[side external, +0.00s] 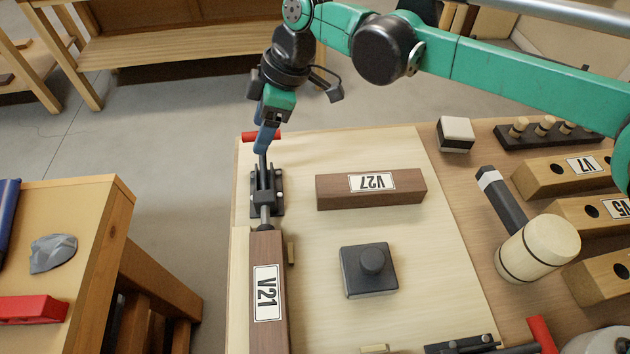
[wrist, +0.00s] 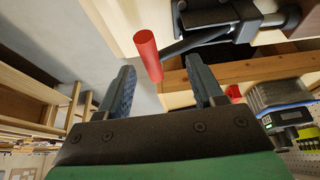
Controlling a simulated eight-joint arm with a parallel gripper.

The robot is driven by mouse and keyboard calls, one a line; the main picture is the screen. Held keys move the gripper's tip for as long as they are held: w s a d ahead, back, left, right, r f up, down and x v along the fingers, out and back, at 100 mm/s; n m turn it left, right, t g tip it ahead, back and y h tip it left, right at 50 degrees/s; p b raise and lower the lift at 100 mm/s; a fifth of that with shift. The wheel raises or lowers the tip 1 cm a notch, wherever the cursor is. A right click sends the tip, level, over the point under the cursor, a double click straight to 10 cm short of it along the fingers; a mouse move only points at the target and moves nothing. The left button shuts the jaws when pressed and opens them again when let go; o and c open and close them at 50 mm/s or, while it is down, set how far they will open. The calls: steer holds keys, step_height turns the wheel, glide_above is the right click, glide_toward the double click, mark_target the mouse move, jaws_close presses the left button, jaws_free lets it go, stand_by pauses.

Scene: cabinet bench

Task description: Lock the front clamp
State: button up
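A black toggle clamp (side external: 267,192) sits at the left edge of the pale board, its rod pointing at the brown block marked V21 (side external: 268,325). Its red handle (side external: 247,137) shows just left of my fingers, which partly cover the lever. In the wrist view the red handle (wrist: 147,54) lies ahead of the space between my two fingers, joined by a dark lever to the black clamp body (wrist: 212,18). My gripper (side external: 263,143) is open and empty, with its fingers (wrist: 162,68) apart. I cannot tell whether they touch the lever.
A second clamp (side external: 463,345) with a red handle (side external: 543,334) is at the lower right. A brown block marked V27 (side external: 371,188) and a dark knobbed block (side external: 368,270) lie on the board. A mallet (side external: 538,248) and wooden blocks stand right.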

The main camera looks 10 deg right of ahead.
steer(key=shift+r, duration=0.1)
steer(key=shift+r, duration=3.45)
steer(key=shift+w+d+r, duration=0.15)
steer(key=shift+d, duration=0.1)
steer(key=d+r+m+t+h, duration=0.15)
steer(key=d+r+m, duration=0.3)
steer(key=d, duration=0.55)
steer(key=d+r+m+t, duration=0.3)
steer(key=d+m, duration=0.2)
steer(key=d, duration=0.5)
steer(key=s+d+f+m+t+h, duration=0.1)
steer(key=s+d+f+m, duration=0.2)
steer(key=s+d, duration=0.3)
steer(key=s+d+f+m+t+h, duration=0.1)
steer(key=s+d+f+m, duration=0.3)
steer(key=d, duration=0.6)
steer(key=shift+s+d+f+m+t+h, duration=0.3)
steer(key=shift+s+m+h, duration=0.35)
steer(key=shift+s, duration=0.5)
